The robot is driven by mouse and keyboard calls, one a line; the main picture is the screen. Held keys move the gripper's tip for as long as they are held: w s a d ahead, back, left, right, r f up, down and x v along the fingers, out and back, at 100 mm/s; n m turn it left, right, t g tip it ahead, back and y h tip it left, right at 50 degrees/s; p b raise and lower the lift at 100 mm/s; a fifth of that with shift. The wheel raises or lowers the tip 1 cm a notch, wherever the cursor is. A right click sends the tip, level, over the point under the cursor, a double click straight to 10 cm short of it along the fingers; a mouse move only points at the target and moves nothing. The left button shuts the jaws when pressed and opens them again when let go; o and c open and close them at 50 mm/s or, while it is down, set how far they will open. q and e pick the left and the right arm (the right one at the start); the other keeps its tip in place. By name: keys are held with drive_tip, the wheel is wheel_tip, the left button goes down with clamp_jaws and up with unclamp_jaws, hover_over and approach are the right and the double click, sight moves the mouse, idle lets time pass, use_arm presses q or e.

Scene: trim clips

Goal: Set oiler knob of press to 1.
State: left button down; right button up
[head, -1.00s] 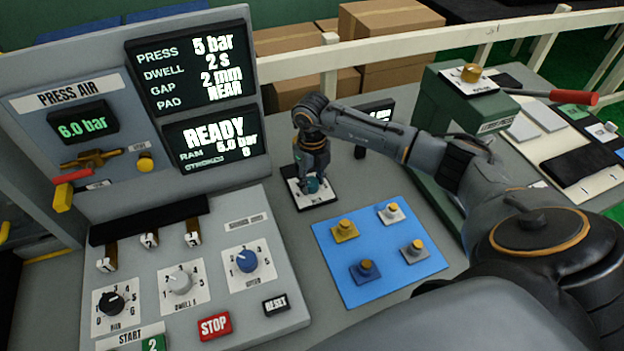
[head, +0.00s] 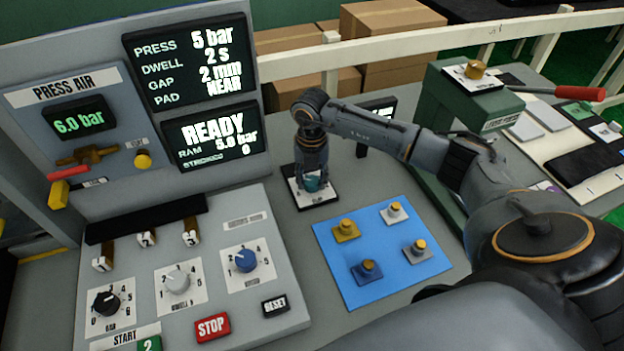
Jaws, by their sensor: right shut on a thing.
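The press control panel carries a black knob (head: 106,302), a light grey knob (head: 178,281) and a blue knob (head: 245,260), each on a white numbered plate. The small print under the blue knob is too blurred to read surely as the oiler label. Its white mark seems to point left, near the 2. My right gripper (head: 315,183) points down right of the panel, shut on a small teal thing (head: 313,183) over a white plate with a dark edge (head: 322,198). The fingers hide part of the teal thing. My left gripper is out of view.
Red STOP (head: 212,327) and black RESET (head: 275,305) buttons lie at the panel's front edge. A green hand press (head: 460,110) stands behind my right arm.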

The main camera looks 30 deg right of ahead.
sight(311, 181)
drive_tip(key=shift+m, duration=0.6)
drive_tip(key=shift+w, duration=0.1)
drive_tip(key=o, duration=1.2)
drive_tip(key=shift+r, duration=0.1)
wheel_tip(311, 181, up, 12)
drive_tip(key=shift+f, duration=0.1)
